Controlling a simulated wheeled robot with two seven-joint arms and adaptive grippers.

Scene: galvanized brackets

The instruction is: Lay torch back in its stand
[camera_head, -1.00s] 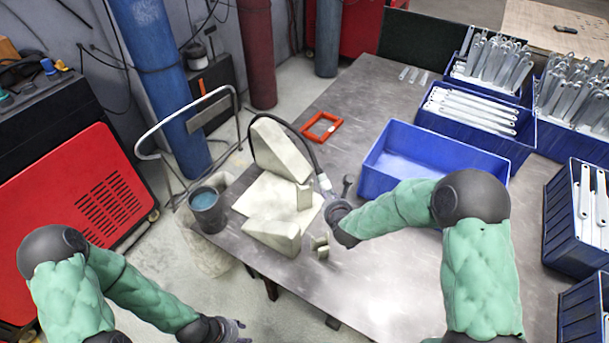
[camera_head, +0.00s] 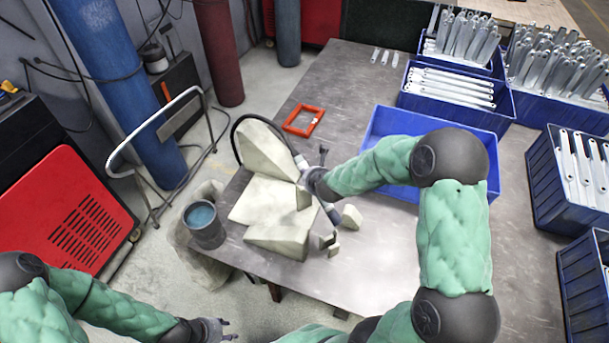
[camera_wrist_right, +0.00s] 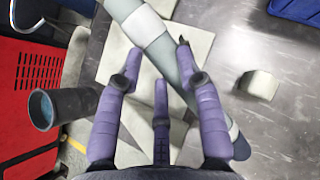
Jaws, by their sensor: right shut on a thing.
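The torch is a grey-blue rod with a white collar (camera_head: 301,162). In the right wrist view the torch (camera_wrist_right: 172,55) runs slantwise from the top middle to a dark end at lower right. My right gripper (camera_head: 308,190) is shut on it, above the pale blocks. In the right wrist view my right gripper's purple fingers (camera_wrist_right: 165,85) lie around the rod. Two small pale pieces, one block (camera_head: 350,217) and one notched piece (camera_head: 328,242), stand at the table's near part; which is the torch's stand I cannot tell. My left gripper (camera_head: 228,331) is open and empty, low at the front.
Large pale wedges (camera_head: 277,238) and a flat plate stand left of the torch. A grey bucket (camera_head: 205,228) of blue liquid is at the table's left edge. An orange frame (camera_head: 302,121) and an empty blue bin (camera_head: 385,120) lie behind. Bracket bins (camera_head: 545,185) fill the right.

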